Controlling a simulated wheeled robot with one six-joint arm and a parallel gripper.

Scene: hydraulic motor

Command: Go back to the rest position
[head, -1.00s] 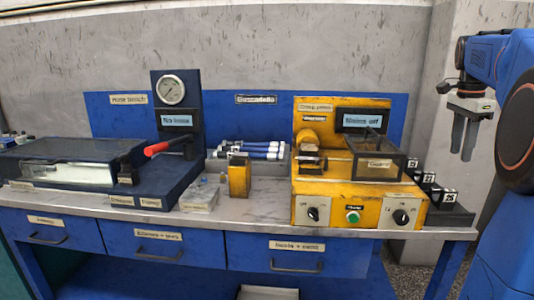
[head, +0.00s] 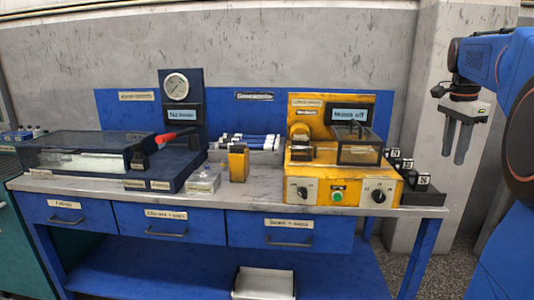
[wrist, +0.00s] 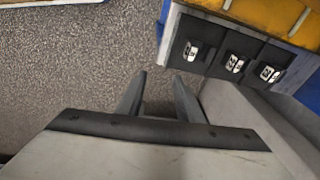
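My gripper (head: 453,158) hangs fingers down at the right of the head view, in the air past the bench's right end. Its two fingers are apart with nothing between them. In the wrist view, the open fingers (wrist: 159,80) are over the speckled floor, beside the dark block holder (wrist: 225,52) at the bench's end. The holder carries several small labelled blocks and also shows in the head view (head: 425,196). My gripper touches nothing that I can see.
The blue workbench (head: 75,184) bears a dark hose bench with a gauge (head: 176,87), blue-and-white cylinders (head: 248,141) and a yellow press (head: 344,191) whose display reads mains off. A concrete wall stands behind. Bare floor (head: 440,272) lies right of the bench.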

